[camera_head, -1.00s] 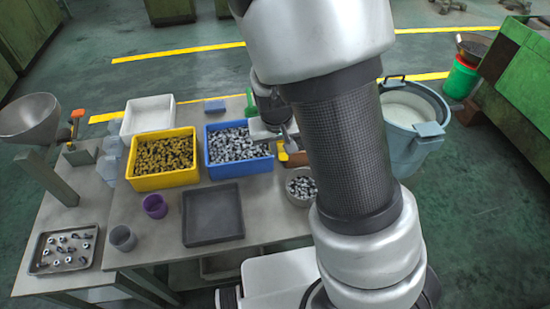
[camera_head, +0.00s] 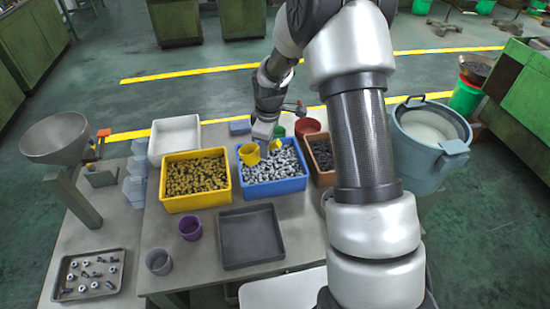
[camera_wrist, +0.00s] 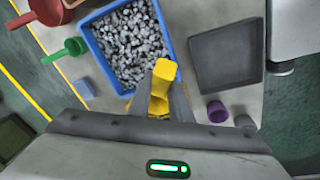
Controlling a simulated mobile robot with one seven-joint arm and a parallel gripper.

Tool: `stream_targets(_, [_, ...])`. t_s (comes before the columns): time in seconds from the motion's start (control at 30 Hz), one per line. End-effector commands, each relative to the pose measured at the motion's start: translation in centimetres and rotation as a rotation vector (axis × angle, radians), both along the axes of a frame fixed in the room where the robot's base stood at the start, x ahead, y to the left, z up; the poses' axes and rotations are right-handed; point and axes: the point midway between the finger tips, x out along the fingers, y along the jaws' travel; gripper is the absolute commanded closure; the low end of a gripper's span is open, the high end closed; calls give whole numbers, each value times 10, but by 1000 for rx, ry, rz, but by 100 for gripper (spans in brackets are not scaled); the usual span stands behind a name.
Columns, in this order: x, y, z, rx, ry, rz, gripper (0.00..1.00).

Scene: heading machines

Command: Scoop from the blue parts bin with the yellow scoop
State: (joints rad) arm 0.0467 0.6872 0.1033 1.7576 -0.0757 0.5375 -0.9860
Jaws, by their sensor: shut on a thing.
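The blue parts bin (camera_head: 291,186) stands on the table, filled with small grey metal parts (camera_head: 268,170). It also shows in the wrist view (camera_wrist: 91,44). My gripper (camera_head: 263,131) is above the bin's back part. It is shut on the yellow scoop (camera_head: 249,154), which hangs over the bin's left back side. In the wrist view the scoop (camera_wrist: 164,70) is between the fingers, in front of the bin's near edge. I cannot tell whether it touches the parts, and its inside is not visible.
A yellow bin of brass-coloured parts (camera_head: 196,203) stands left of the blue bin. An empty dark tray (camera_head: 250,238) lies in front. A red scoop (camera_wrist: 48,10) and a green scoop (camera_wrist: 65,52) are beside the blue bin. A purple cup (camera_head: 190,228) stands left of the tray.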

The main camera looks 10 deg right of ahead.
Motion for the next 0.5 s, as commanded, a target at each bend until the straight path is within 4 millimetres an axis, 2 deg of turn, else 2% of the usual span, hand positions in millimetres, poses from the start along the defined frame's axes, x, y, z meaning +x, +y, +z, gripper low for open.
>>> stream_targets(0.03, [21, -6, -7, -7, 4, 128, 100])
stream_targets(0.2, [71, -26, -16, -51, 11, 531, 100])
stream_targets(0.33, [94, -48, -17, -79, 7, 709, 100])
stream_targets(0.5, [107, -64, -18, -105, 7, 813, 100])
